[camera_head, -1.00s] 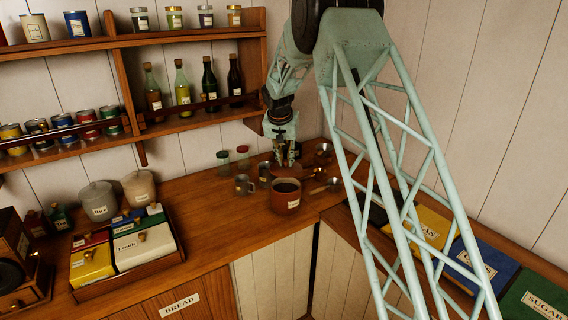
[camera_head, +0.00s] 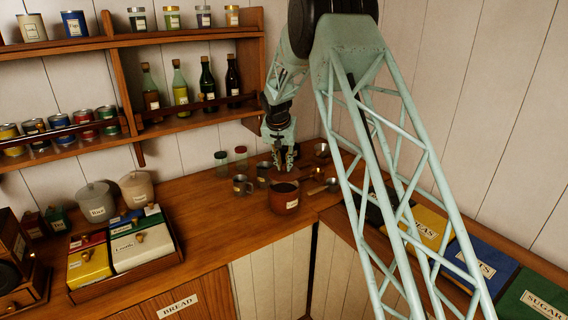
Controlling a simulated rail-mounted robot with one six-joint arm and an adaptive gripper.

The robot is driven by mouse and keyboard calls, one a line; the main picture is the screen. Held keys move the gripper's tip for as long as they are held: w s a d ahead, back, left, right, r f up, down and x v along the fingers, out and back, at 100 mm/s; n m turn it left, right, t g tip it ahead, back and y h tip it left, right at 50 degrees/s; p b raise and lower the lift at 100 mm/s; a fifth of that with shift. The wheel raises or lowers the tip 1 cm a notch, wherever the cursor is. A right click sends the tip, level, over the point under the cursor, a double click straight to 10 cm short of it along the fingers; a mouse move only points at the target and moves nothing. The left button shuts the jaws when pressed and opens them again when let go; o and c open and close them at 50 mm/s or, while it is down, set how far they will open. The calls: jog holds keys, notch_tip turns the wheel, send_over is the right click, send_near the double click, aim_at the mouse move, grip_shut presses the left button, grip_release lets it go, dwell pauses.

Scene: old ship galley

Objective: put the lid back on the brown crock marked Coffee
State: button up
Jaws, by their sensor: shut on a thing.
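The brown crock (camera_head: 284,203) stands upright on the wooden counter, near its inner corner. It has a pale label, too small to read here, and its dark open top is visible. My gripper (camera_head: 284,164) points down just above and behind the crock's mouth in the picture. It is shut on a brown lid (camera_head: 285,175), which appears as a thin disc below the fingers. The lid looks apart from the rim, but I cannot tell exactly how far above or behind it is.
Metal mugs (camera_head: 242,185) and small jars (camera_head: 221,160) stand left of and behind the crock. Small metal scoops or cups (camera_head: 332,184) lie to its right. A wooden tray (camera_head: 128,277) with several lidded boxes is at left. Counter between is clear.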

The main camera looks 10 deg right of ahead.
aim_at(284, 171)
jog(key=shift+f+b, duration=1)
jog(key=shift+f, duration=1.1)
jog(key=shift+f+b, duration=0.2)
jog(key=shift+b, duration=0.85)
dwell(2.3)
dwell(0.5)
jog(key=o, duration=1)
jog(key=o, duration=0.5)
jog(key=shift+c, duration=0.2)
jog(key=shift+r, duration=0.1)
